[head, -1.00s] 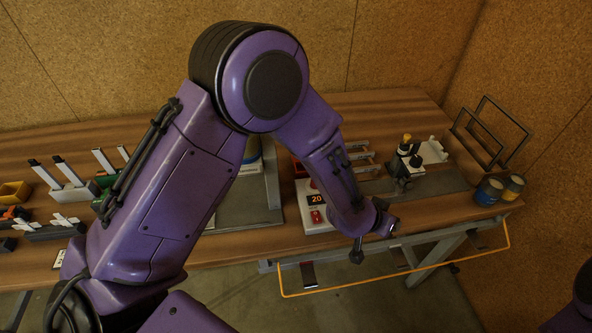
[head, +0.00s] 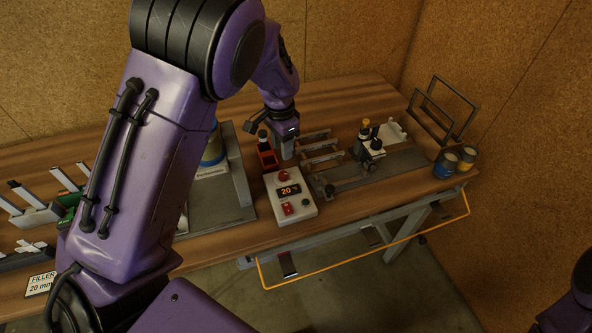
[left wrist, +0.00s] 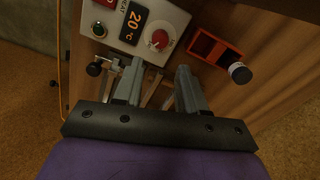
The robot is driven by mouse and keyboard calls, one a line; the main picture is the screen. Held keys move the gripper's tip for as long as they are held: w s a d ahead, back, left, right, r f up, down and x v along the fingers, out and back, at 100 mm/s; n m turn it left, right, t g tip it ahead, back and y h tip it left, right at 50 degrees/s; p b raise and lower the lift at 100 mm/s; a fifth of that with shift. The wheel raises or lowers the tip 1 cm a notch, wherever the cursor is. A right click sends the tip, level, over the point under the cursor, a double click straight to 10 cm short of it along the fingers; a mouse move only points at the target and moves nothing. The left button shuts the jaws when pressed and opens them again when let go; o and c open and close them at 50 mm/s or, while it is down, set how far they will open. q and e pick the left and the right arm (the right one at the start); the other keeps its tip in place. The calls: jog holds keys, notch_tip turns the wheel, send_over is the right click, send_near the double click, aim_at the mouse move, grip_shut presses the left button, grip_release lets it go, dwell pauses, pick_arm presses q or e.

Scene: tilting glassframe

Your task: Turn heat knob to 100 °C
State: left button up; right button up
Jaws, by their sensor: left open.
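The heat control box (head: 306,213) is white and sits near the front edge of the table. Its display (head: 290,190) reads 20 °C. The red heat knob (head: 284,177) is at the back of its top face; it also shows in the left wrist view (left wrist: 160,39), beyond and between the fingertips. My left gripper (head: 287,156) is behind the box, pointing down. My right gripper is not in view.
A red-orange tray (left wrist: 203,47) with a black-topped item (left wrist: 239,73) stands beside the box. A clamp fixture (head: 345,185) is to the box's right. Two cans (head: 446,163) and upright frames (head: 437,108) stand at the right end. An orange rail (head: 375,259) runs along the front.

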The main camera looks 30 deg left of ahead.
aim_at(283, 174)
pick_arm(q)
notch_tip(283, 174, down, 10)
jog(key=shift+r+p, duration=0.25)
jog(key=shift+p, duration=0.95)
jog(key=shift+s+f, duration=0.1)
jog(key=shift+f, duration=0.35)
grip_shut()
